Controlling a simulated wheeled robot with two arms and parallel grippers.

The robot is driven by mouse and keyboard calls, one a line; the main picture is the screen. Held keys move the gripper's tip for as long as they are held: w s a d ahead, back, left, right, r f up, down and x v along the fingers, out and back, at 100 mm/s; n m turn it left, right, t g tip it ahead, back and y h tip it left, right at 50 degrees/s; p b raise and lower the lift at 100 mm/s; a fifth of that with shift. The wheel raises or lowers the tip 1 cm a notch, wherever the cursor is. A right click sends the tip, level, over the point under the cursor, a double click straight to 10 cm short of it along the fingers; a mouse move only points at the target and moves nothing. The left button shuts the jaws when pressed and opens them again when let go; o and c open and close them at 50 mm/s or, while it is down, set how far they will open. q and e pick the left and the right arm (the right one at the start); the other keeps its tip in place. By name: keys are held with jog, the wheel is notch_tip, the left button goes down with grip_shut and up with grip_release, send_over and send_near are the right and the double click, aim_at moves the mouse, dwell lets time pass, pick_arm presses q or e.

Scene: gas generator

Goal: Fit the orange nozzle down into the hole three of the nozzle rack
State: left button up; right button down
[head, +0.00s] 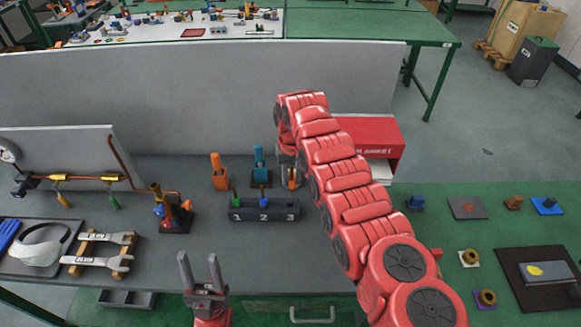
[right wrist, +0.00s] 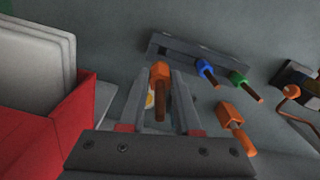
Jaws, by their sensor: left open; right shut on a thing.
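The nozzle rack (head: 264,212) is a dark block marked 1, 2, 3 on the grey bench; it also shows in the right wrist view (right wrist: 185,50). A green nozzle (head: 235,196) stands at hole one and a blue nozzle (head: 263,197) at hole two. No nozzle stands at hole three. My right gripper (head: 291,181) is shut on the orange nozzle (right wrist: 160,75), behind the rack's right end in the head view. The nozzle is apart from the rack in the right wrist view. My left gripper (head: 200,262) is open and empty at the bench's front.
An orange piece (head: 219,172) and a blue piece (head: 260,165) stand behind the rack. A red box (head: 370,140) is right of my right gripper. Wrenches (head: 100,255) lie further left. Bench in front of the rack is clear.

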aim_at(291, 187)
jog(key=shift+s+a+r, duration=0.2)
jog(key=shift+s+r, duration=0.05)
jog(key=shift+w+a+f, duration=0.1)
jog(key=shift+w+f, duration=0.05)
jog(key=shift+n, duration=0.6)
jog(key=shift+f+b, duration=0.25)
jog(key=shift+b, duration=0.2)
jog(key=shift+f+b, duration=1.85)
jog(key=shift+f, duration=0.75)
